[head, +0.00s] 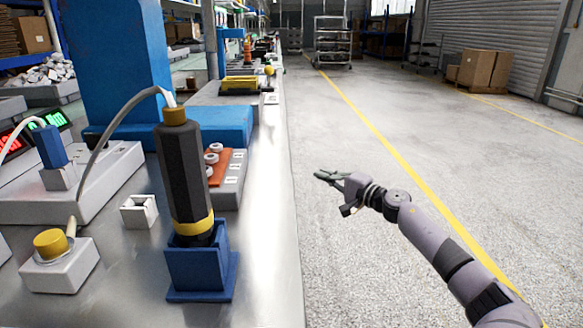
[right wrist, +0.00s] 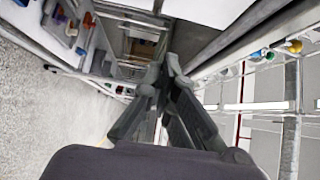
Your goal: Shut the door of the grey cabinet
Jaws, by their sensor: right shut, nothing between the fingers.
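I cannot make out a grey cabinet or its door in the head view. In the right wrist view, grey and white structures show at the top, but I cannot tell whether any is the cabinet. My right gripper (head: 322,177) is shut and empty. It hangs over the floor to the right of the workbench, apart from the bench edge. Its fingers (right wrist: 163,75) come together in the right wrist view. My left gripper is not in view.
The metal workbench (head: 262,235) runs along the left. A wire trolley (head: 333,42) stands far back.

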